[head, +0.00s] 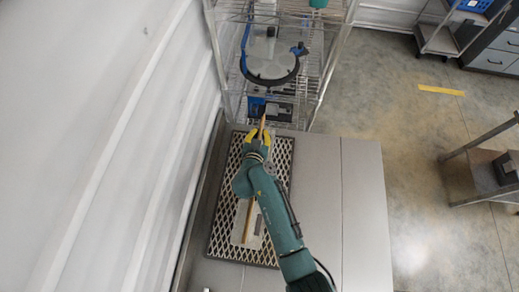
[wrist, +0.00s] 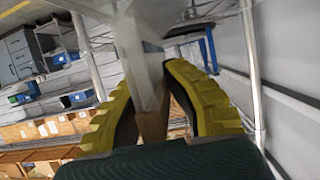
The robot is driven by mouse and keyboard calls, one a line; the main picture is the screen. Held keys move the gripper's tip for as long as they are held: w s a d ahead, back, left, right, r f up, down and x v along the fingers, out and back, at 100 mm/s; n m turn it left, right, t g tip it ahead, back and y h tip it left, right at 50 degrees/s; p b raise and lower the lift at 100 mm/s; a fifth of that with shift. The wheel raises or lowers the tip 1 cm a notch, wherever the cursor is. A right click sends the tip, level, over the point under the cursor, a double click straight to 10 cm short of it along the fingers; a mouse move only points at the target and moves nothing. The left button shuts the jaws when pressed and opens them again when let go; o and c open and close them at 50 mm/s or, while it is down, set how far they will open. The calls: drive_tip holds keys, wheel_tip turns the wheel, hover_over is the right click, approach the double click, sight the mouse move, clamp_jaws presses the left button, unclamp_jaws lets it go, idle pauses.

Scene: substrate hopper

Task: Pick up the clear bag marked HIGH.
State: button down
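My gripper (head: 259,134), with yellow fingers, is above the far end of a dark mesh tray in the head view. In the wrist view its fingers (wrist: 160,100) stand on both sides of a thin, pale, see-through bag with brown at its lower end (wrist: 152,122), seen nearly edge-on. A narrow brown strip of it shows past the fingertips in the head view (head: 262,122). No lettering on it is readable. A flat pale item with a brown strip (head: 247,225) lies on the mesh tray, partly hidden by my arm; I cannot tell its marking.
The mesh tray (head: 221,224) lies on a grey worktop (head: 330,200) beside a white wall. A wire rack (head: 325,65) stands beyond, with a round clear hopper with a dark rim (head: 271,68) and dark equipment below it (head: 281,110). The worktop's right side is clear.

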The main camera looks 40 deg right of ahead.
drive_tip(key=shift+w+r, duration=0.1)
drive_tip(key=shift+r, duration=0.15)
drive_tip(key=shift+d, duration=0.1)
